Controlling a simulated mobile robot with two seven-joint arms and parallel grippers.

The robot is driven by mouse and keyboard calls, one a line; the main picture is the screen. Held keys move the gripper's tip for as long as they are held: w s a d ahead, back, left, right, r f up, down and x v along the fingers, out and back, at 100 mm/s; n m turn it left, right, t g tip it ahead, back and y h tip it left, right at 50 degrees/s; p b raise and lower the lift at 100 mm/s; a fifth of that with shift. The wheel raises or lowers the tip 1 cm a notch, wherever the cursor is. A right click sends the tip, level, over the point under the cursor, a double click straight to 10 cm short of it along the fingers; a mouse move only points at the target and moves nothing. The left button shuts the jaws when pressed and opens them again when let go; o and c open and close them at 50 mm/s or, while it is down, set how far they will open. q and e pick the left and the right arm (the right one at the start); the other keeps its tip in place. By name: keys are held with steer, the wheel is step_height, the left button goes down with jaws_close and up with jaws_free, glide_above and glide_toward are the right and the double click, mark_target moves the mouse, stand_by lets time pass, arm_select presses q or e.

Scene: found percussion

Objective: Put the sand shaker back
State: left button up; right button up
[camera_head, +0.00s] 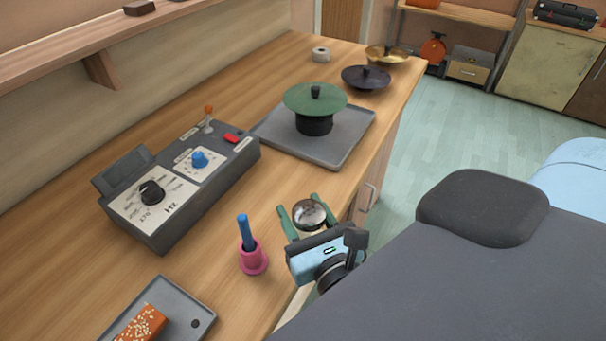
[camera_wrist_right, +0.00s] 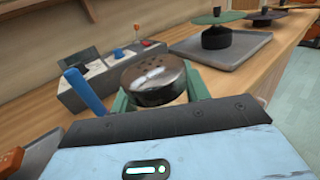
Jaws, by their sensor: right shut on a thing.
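The sand shaker (camera_head: 309,213) appears to be the round silver metal piece with a holed, domed top. My right gripper (camera_head: 303,211) is shut on it, with one green finger on each side. In the right wrist view the shaker (camera_wrist_right: 153,79) sits between the green fingers (camera_wrist_right: 160,97), its holed top showing and its lower part hidden by the gripper. It is at the counter's front edge, right of the pink cup; its height above the wood is hard to tell. My left gripper is not in view.
A pink cup (camera_head: 253,258) holds a blue stick (camera_head: 245,232). A grey control box (camera_head: 190,209) stands behind. A grey tray (camera_head: 354,137) carries a green disc (camera_head: 300,97) on a black base. A sesame-topped block (camera_head: 143,323) lies on another tray (camera_head: 197,316). Bare wood (camera_head: 240,185) lies between.

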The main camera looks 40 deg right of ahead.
steer(key=w+d, duration=0.1)
steer(key=w+d+f+b, duration=0.1)
steer(key=w, duration=0.1)
steer(key=shift+d, duration=0.15)
steer(key=w+d, duration=0.3)
steer(key=w, duration=0.2)
steer(key=w+d, duration=0.2)
steer(key=w, duration=0.1)
steer(key=shift+d+f, duration=0.15)
steer(key=shift+d, duration=0.15)
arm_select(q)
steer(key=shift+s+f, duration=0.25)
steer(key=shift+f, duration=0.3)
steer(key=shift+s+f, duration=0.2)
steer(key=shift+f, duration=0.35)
arm_select(e)
steer(key=shift+w+d, duration=0.1)
steer(key=shift+w, duration=0.05)
